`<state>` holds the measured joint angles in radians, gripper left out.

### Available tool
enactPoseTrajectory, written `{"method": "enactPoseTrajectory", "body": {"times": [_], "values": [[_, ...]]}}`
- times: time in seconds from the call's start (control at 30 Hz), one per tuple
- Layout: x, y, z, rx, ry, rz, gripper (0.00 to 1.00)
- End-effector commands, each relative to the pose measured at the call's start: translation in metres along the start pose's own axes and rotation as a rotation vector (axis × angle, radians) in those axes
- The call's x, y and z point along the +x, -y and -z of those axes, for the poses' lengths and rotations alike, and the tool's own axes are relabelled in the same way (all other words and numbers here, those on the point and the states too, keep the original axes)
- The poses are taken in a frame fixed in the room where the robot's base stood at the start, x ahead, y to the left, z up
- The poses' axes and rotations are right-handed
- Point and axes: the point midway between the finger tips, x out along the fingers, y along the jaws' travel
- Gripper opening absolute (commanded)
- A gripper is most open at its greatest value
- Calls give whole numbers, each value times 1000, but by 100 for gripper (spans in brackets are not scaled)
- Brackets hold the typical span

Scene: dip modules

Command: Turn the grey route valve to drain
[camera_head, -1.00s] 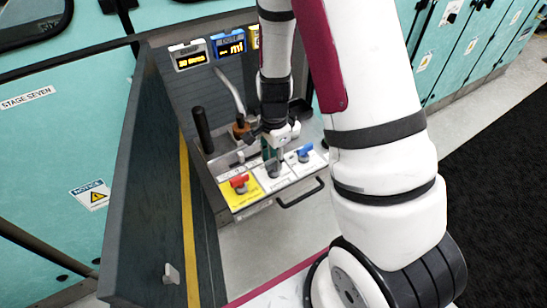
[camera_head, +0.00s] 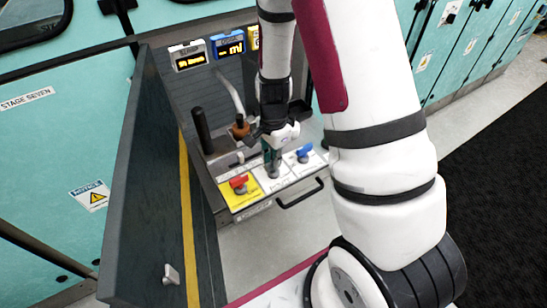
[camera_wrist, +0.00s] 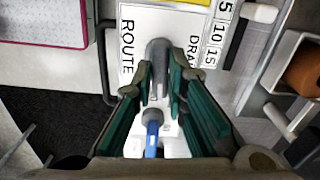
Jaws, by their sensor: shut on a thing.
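The grey route valve (camera_wrist: 158,50) shows in the wrist view as a rounded grey lever on a white plate, between the printed words ROUTE and DRAIN. My gripper (camera_wrist: 160,75) has its green-padded fingers on both sides of the lever and is shut on it. In the head view my gripper (camera_head: 271,158) points down over the middle plate of the valve row, and it and my arm hide most of the valve. The lower part of the grey valve shows there (camera_head: 273,172). The lever's exact setting is hard to tell.
A red valve (camera_head: 239,183) on a yellow plate stands left of the grey one, and a blue valve (camera_head: 305,152) stands to its right. A black upright handle (camera_head: 202,130) and a copper-coloured cup (camera_head: 240,128) are behind. A drawer-like handle (camera_head: 300,194) juts out in front.

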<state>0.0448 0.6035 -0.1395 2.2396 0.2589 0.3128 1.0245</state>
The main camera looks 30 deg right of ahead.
Motion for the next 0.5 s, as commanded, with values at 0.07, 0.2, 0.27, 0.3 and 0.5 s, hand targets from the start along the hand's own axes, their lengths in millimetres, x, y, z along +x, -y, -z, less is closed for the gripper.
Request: {"method": "enactPoseTrajectory", "body": {"times": [0.07,0.2,0.27,0.3,0.5], "values": [[0,0,0,-54,0,0,0],[0,0,0,-169,1,1,0],[0,0,0,-224,0,0,0],[0,0,0,-262,0,1,0],[0,0,0,-454,1,1,0]]}}
